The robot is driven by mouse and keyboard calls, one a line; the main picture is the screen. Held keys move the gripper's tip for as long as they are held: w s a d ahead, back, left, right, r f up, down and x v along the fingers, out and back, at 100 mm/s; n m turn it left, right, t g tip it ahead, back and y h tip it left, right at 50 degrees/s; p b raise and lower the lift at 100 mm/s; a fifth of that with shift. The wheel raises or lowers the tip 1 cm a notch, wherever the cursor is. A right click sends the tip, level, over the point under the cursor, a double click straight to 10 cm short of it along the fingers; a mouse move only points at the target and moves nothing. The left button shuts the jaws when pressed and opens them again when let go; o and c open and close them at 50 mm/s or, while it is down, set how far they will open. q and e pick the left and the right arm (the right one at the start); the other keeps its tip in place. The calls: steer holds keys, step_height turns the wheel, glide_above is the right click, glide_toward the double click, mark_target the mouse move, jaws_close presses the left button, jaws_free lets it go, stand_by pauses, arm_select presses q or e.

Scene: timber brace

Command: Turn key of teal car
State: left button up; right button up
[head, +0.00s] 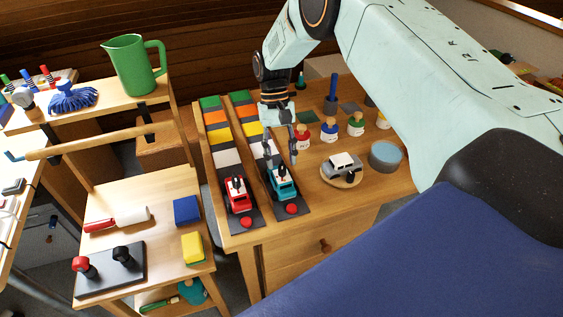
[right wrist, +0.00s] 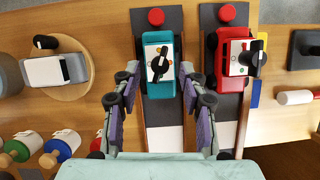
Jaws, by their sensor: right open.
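The teal car (head: 285,189) stands at the near end of the right-hand dark track, and it also shows in the right wrist view (right wrist: 151,88). Its key (right wrist: 160,66), with a black and white grip, stands up from the white roof panel. My right gripper (head: 281,160) is open and empty, pointing down over the teal car. In the right wrist view its fingers (right wrist: 159,72) lie to either side of the car and key, apart from the key. Whether a finger touches the car I cannot tell. My left gripper is not in view.
A red car (head: 238,197) with its own key stands close beside on the left-hand track. Red buttons (head: 291,209) sit at the near track ends. A grey car (head: 343,166) on a round wooden plate and a blue-grey round container (head: 385,156) stand to the right.

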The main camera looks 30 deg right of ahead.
steer(key=v, duration=0.9)
steer(key=shift+r, duration=0.4)
steer(key=shift+w, duration=0.15)
steer(key=s+f+m, duration=0.1)
steer(key=f+m, duration=0.1)
steer(key=f, duration=0.1)
steer(key=s+f+m+y, duration=0.1)
steer(key=s+f+m, duration=0.1)
steer(key=f, duration=0.2)
steer(key=s+a+f+m+t+y, duration=0.1)
steer(key=f+m, duration=0.1)
steer(key=f, duration=0.1)
steer(key=shift+s+f, duration=0.25)
steer(key=shift+s, duration=0.05)
steer(key=shift+a+f, duration=0.2)
steer(key=shift+f, duration=0.05)
steer(key=shift+d, duration=0.1)
steer(key=shift+c, duration=0.6)
steer(key=shift+c, duration=0.7)
jaws_close()
